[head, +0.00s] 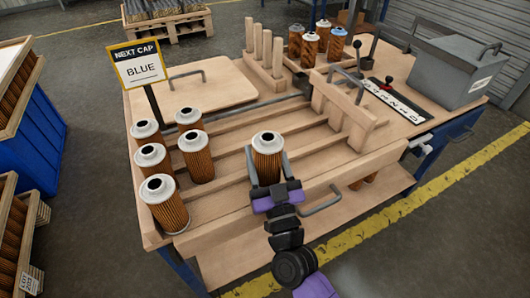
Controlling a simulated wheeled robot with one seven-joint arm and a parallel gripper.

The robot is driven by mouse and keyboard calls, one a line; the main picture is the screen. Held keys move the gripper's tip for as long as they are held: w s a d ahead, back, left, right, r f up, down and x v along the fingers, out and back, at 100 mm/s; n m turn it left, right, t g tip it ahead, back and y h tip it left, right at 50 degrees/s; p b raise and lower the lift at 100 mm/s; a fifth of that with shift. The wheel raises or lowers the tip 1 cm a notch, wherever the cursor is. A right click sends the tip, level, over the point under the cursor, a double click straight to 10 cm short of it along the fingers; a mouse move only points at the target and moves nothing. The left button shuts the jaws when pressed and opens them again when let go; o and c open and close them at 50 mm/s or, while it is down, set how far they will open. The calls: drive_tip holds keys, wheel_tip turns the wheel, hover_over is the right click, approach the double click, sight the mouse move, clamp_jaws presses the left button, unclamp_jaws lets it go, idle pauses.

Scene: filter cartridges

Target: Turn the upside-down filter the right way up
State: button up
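A filter (267,163) with brown pleats and a white top with a dark hole stands upright near the front middle of the bench. My gripper (267,155) reaches in from the front, with one finger along each side of this filter. I cannot tell whether the fingers press on it or whether it rests on the bench, as its lower end is hidden. Several similar filters stand at the left, such as the front one (166,205), all showing white tops with dark holes. I cannot tell which filter is upside down.
Wooden rails divide the bench (222,208) into lanes. A sign (141,63) reads "NEXT CAP BLUE". A wooden upright frame (343,112), a lettered strip (397,101) and a grey box (455,75) are at the right.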

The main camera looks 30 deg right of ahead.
sight(272, 183)
drive_tip(key=shift+f+b, duration=0.55)
drive_tip(key=shift+f, duration=0.3)
idle(0.4)
drive_tip(key=o, duration=1.5)
drive_tip(key=shift+o, duration=0.2)
drive_tip(key=shift+s+f, duration=0.1)
drive_tip(key=shift+v, duration=3.8)
drive_tip(key=shift+s, duration=0.1)
drive_tip(key=s+f+n+g+y, duration=0.2)
drive_tip(key=s+g+y, duration=0.35)
drive_tip(key=s, duration=2.45)
wheel_tip(272, 183, up, 14)
drive_tip(key=g+h+p, duration=0.1)
drive_tip(key=g+p, duration=0.1)
drive_tip(key=p, duration=1.2)
drive_tip(key=shift+w+d, duration=0.2)
drive_tip(key=shift+d, duration=0.3)
